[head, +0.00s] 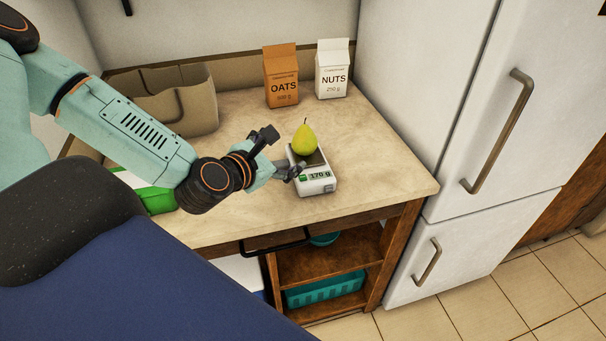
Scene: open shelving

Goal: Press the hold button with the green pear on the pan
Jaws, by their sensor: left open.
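The green pear (305,138) stands upright on the pan of a small white kitchen scale (318,186) on the counter. The scale's display reads 170 g. A green patch, which may be a button, shows on the scale's front left of the display. My left gripper (284,153) is open and empty, just left of the scale. One finger is raised left of the pear and the other is low at the scale's left front edge. I cannot tell whether that finger touches the scale. My right gripper is not in view.
An orange oats carton (281,76) and a white nuts carton (332,68) stand at the back. A beige bin (180,103) and a green item (157,199) are at the left. A white fridge (440,100) stands right of the counter. The counter right of the scale is clear.

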